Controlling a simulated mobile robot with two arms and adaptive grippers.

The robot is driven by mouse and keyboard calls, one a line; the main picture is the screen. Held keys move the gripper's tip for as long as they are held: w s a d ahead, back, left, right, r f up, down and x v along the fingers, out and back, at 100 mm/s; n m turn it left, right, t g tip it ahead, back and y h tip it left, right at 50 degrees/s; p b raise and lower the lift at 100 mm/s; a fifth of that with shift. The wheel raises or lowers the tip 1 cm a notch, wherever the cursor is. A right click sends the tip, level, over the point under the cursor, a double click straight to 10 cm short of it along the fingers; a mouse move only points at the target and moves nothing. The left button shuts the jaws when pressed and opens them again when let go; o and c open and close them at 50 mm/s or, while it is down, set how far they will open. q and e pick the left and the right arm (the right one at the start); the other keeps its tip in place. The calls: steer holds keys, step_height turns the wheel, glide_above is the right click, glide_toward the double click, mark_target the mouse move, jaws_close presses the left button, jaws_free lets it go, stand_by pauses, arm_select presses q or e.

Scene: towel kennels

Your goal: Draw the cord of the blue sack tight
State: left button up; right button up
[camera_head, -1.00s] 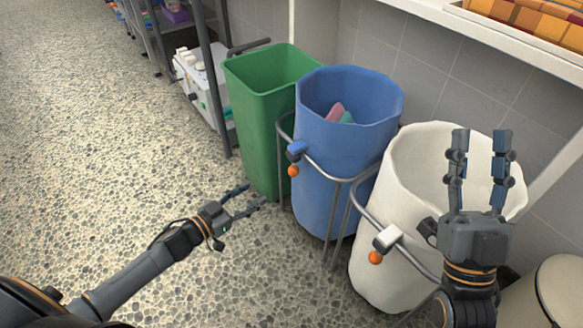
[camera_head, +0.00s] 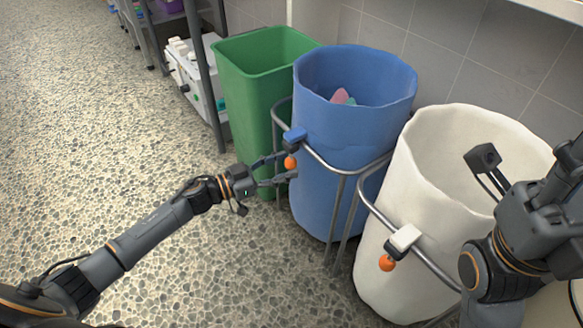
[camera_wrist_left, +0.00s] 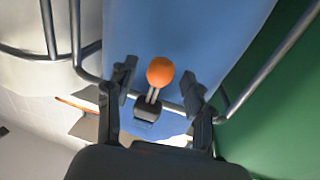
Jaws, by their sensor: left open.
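The blue sack (camera_head: 330,150) hangs open in a metal frame, with pink and teal cloth inside. A blue cord lock (camera_head: 294,138) sits on the frame's front rail, with an orange ball (camera_head: 290,162) hanging below it. My left gripper (camera_head: 287,168) is open at the ball, its fingers on either side. In the left wrist view the orange ball (camera_wrist_left: 160,71) shows between the open fingers, apart from both. My right gripper is at the right edge over the white sack, partly cut off, and its fingertips cannot be made out clearly.
The white sack (camera_head: 380,240) stands at right with its own white cord lock (camera_head: 405,237) and orange ball (camera_head: 387,263). A green bin (camera_head: 245,95) stands behind left of the blue sack. The speckled floor at left is clear.

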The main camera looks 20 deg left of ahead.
arm_select(q)
steer(key=shift+b+x, duration=0.3)
steer(key=shift+x, duration=1.1)
jaws_close()
